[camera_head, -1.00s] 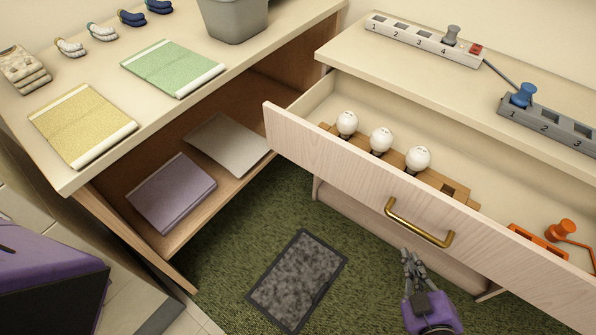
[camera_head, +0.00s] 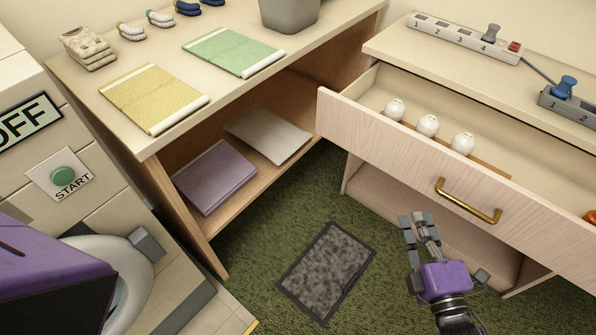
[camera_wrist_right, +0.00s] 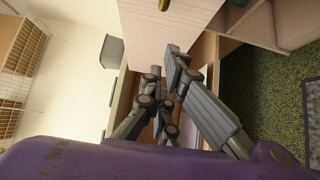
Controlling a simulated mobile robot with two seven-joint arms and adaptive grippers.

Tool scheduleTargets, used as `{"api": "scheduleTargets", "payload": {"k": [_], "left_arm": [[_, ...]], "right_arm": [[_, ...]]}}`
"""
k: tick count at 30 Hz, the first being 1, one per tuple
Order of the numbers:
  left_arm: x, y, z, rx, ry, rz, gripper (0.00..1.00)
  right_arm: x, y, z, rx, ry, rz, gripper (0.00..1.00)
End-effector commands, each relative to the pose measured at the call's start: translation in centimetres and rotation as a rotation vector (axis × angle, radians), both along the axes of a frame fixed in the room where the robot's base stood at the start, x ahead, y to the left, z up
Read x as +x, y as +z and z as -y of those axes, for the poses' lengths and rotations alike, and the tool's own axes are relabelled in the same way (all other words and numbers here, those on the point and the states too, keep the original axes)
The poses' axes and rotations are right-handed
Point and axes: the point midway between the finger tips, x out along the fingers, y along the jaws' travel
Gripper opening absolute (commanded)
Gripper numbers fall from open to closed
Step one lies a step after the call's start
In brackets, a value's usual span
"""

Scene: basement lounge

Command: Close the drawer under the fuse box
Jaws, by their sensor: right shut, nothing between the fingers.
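The drawer (camera_head: 390,150) stands pulled out, with its pale wood front facing me and a brass handle (camera_head: 468,203) on it. My right gripper (camera_head: 420,220) is shut and empty, in front of the drawer front, below and left of the handle. It does not appear to touch the handle. In the right wrist view the fingers (camera_wrist_right: 165,75) point towards the pale drawer front (camera_wrist_right: 165,35), with a bit of the handle (camera_wrist_right: 164,5) at the top edge. Contact with the front cannot be told. No fuse box shows. My left gripper is not in view.
White bulbs (camera_head: 428,125) stand inside the drawer. Power strips (camera_head: 465,40) lie on the top above. An open shelf unit (camera_head: 150,145) with folders stands left. A grey mat (camera_head: 327,272) lies on the green carpet. A START button (camera_head: 64,174) is at far left.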

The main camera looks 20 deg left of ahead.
Motion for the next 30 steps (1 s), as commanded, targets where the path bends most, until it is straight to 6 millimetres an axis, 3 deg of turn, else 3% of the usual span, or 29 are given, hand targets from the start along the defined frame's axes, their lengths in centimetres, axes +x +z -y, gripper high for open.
{"api": "scheduleTargets", "payload": {"k": [10, 15, 21, 30], "left_arm": [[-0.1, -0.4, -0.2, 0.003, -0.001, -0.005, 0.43], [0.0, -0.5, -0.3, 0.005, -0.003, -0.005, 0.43], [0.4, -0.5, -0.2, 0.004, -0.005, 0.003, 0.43], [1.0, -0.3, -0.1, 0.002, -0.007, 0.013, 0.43]], "right_arm": [[6.6, 0.1, -3.7, 0.005, 0.0, 0.001, 0.0], [9.0, 0.0, -2.9, 0.0, 0.0, 0.0, 0.0], [10.2, 0.0, -2.6, 0.002, 0.0, -0.002, 0.0], [10.3, 0.0, -2.5, 0.003, 0.0, -0.003, 0.0]]}}
